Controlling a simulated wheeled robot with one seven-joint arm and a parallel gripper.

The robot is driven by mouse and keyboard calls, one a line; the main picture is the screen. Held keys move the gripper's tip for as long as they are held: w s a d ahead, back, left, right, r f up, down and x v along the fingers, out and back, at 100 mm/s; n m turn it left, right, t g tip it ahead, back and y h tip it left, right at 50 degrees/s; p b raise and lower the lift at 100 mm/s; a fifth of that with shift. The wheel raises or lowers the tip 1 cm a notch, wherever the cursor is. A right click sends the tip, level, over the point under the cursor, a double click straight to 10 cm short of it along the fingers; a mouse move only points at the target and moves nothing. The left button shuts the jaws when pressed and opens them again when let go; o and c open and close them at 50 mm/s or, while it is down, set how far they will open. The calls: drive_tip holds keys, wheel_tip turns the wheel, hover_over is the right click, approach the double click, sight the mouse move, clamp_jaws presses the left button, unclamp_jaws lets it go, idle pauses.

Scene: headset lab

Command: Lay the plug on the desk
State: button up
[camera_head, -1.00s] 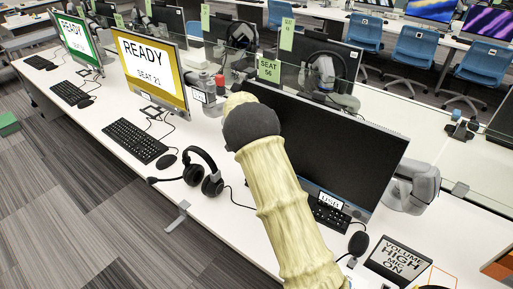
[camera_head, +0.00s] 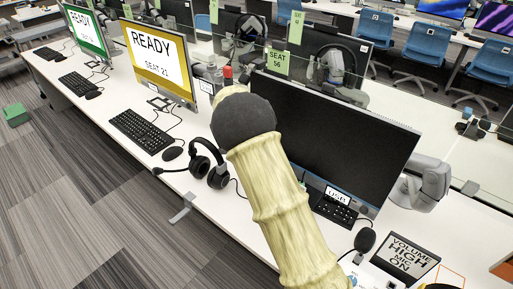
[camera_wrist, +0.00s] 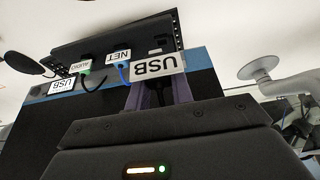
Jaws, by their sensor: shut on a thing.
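My gripper (camera_wrist: 162,92) shows its purple fingers in the wrist view. They are shut on a dark plug (camera_wrist: 180,88), largely hidden between them. A white USB label (camera_wrist: 158,65) stands just beyond the fingertips; I cannot tell whether it belongs to the plug or to the dark port panel (camera_wrist: 115,45) behind. In the head view, my cream arm hides the gripper and plug. A USB label (camera_head: 337,193) shows just right of the arm, under the dark monitor (camera_head: 335,135). The white desk (camera_head: 228,218) runs beneath.
NET (camera_wrist: 118,55) and AUDIO (camera_wrist: 78,67) labels, with a blue and a green plug, sit on the panel. A headset (camera_head: 207,168) lies left of my arm.

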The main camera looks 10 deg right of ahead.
drive_tip(key=s+a+b, duration=0.1)
drive_tip(key=s+a, duration=0.5)
drive_tip(key=s, duration=0.1)
drive_tip(key=shift+s+a, duration=0.35)
drive_tip(key=shift+s, duration=0.05)
idle(0.7)
drive_tip(key=shift+f, duration=0.1)
drive_tip(key=shift+f+b, duration=5.35)
drive_tip(key=shift+f, duration=3.5)
drive_tip(key=o, duration=1)
drive_tip(key=shift+r, duration=0.1)
